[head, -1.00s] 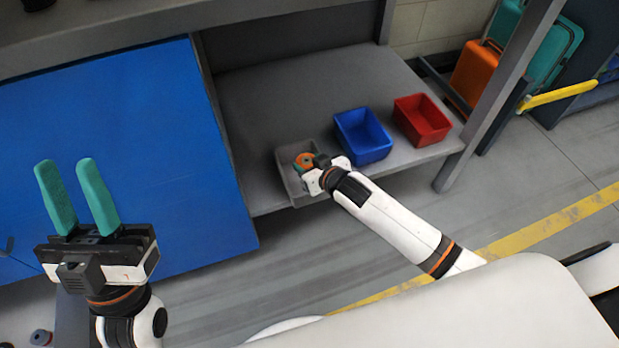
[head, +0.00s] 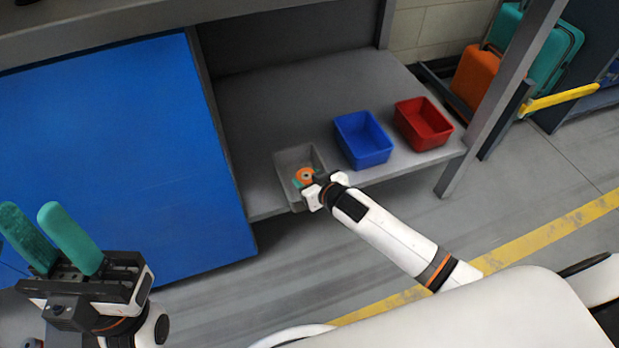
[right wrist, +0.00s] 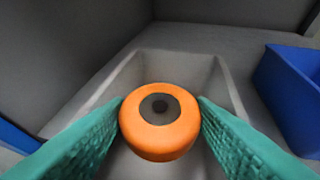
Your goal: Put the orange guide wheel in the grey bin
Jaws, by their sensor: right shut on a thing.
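The orange guide wheel (head: 306,176), with a dark hub, is held between the teal fingers of my right gripper (head: 305,180). The right wrist view shows the wheel (right wrist: 160,120) with a finger against each side. The grey bin (head: 283,163) stands on the shelf, and the wheel is over or within its opening. In the right wrist view the bin's rim (right wrist: 222,72) surrounds the wheel from behind and at the sides. I cannot tell how deep the wheel is. My left gripper (head: 28,232) is open and empty at the far left, fingers apart.
A blue bin (head: 363,150) stands just right of the grey bin, and a red bin (head: 424,135) is further right on the grey shelf (head: 300,97). A large blue panel (head: 120,150) is at left. A shelf post (head: 475,135) rises at the right.

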